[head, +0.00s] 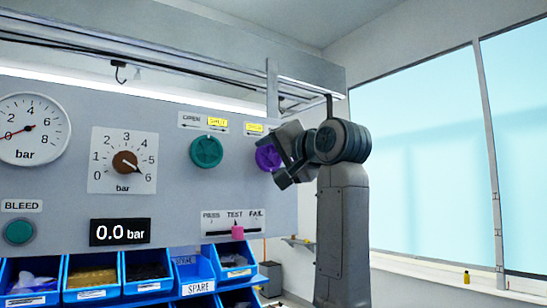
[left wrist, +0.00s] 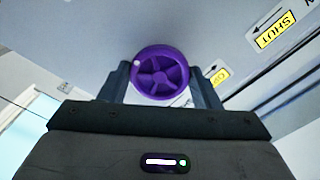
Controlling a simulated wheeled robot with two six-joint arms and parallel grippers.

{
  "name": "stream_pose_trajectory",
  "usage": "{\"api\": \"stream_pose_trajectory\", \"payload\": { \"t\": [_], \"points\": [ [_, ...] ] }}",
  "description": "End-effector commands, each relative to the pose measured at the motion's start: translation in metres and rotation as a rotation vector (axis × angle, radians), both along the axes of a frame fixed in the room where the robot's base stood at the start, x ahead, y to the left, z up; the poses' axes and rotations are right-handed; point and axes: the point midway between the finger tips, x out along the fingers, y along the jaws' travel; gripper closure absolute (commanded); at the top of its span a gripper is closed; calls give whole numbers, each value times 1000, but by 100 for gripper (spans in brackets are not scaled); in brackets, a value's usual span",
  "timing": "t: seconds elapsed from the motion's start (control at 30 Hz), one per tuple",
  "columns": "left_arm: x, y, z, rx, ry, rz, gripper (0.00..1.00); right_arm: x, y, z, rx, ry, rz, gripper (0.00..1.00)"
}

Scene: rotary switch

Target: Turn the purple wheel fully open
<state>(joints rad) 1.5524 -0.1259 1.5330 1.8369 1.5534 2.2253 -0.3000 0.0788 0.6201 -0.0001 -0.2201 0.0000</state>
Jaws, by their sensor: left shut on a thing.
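The purple wheel (head: 266,157) is mounted on the grey panel, right of the teal wheel, and is partly hidden by my left gripper (head: 281,159) in the head view. In the left wrist view the purple wheel (left wrist: 160,73) shows its round rim, spokes and a small pale mark at its upper left rim. My left gripper (left wrist: 160,80) has one finger on each side of the rim and is shut on the wheel. A yellow label (head: 255,128) above the wheel is partly covered. My right gripper is not in view.
A teal wheel (head: 206,151) with a yellow SHUT label (head: 218,122) is close on the left. A pink slider (head: 238,232) sits below on the PASS/TEST/FAIL scale. The display (head: 120,232) reads 0.0 bar. Blue bins (head: 195,270) hang below the panel.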

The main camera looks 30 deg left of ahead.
Motion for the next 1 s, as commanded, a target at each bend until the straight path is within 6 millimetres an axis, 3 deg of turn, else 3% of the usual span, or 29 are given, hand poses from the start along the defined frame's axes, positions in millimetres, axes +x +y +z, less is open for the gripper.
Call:
{"api": "stream_pose_trajectory", "payload": {
  "t": [0.33,0.37,0.47,0.77,1.0],
  "points": [
    [0,0,-1,-4,-3,0,66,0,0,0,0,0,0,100],
    [0,0,-1,-4,-3,0,39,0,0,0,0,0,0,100],
    [0,0,-1,-4,-3,0,21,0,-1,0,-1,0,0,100],
    [0,-2,-1,-2,-2,-1,21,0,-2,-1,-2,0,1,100],
    [-12,-33,-5,-2,-4,-5,21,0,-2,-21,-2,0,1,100]
  ]
}}
